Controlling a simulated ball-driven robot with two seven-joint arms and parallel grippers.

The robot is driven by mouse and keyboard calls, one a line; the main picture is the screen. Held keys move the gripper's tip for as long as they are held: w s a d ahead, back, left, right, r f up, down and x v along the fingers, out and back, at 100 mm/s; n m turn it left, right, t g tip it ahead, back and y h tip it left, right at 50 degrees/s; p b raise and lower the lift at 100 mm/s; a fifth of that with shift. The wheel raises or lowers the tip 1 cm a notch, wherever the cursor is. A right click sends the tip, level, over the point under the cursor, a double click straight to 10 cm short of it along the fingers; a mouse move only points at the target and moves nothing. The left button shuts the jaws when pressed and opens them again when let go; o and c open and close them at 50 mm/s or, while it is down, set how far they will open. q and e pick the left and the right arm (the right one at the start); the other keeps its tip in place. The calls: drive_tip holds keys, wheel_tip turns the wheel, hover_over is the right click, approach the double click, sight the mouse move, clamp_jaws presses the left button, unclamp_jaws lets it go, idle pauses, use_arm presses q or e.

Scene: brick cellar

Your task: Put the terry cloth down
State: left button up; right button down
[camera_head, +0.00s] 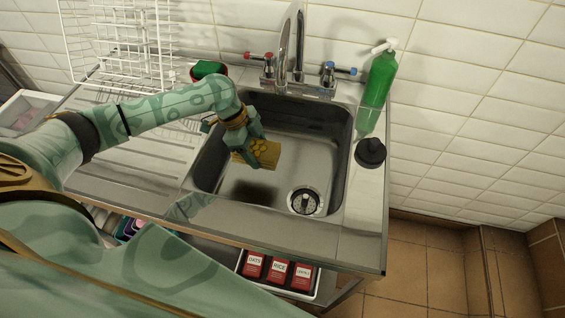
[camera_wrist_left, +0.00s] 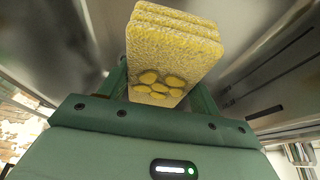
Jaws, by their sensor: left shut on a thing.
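The terry cloth (camera_head: 266,152) is a folded yellow cloth with a paw-like mark of darker round spots. My left gripper (camera_head: 247,151) is shut on it and holds it inside the steel sink (camera_head: 318,127), over the left part of the basin. In the left wrist view the folded layers of the cloth (camera_wrist_left: 172,50) stand up between the two fingers of my left gripper (camera_wrist_left: 158,88). I cannot tell whether the cloth touches the sink floor. My right gripper is not in view.
A tap (camera_head: 291,50) stands behind the sink. A green spray bottle (camera_head: 377,85) and a black plug (camera_head: 370,152) are at the right rim. A white wire rack (camera_head: 118,45) stands back left. The ribbed drainboard (camera_head: 140,150) is partly hidden by my arm.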

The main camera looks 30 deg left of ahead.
use_arm(q)
drive_tip(key=b, duration=0.4)
hover_over(286, 167)
drive_tip(key=a, duration=0.2)
drive_tip(key=f, duration=0.7)
drive_tip(key=shift+s+d, duration=0.2)
drive_tip(key=shift+s, duration=0.1)
drive_tip(key=f, duration=0.1)
drive_tip(key=f+b, duration=0.1)
drive_tip(key=f, duration=0.1)
drive_tip(key=shift+w+d+f, duration=0.1)
drive_tip(key=shift+w+f, duration=0.1)
drive_tip(key=shift+f, duration=0.05)
drive_tip(key=shift+r, duration=0.1)
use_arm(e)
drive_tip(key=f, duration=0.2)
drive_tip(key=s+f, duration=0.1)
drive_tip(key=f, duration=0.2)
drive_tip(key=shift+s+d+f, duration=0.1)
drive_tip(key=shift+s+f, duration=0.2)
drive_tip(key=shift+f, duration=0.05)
use_arm(q)
drive_tip(key=o, duration=0.9)
drive_tip(key=p+v, duration=0.4)
drive_tip(key=v, duration=0.8)
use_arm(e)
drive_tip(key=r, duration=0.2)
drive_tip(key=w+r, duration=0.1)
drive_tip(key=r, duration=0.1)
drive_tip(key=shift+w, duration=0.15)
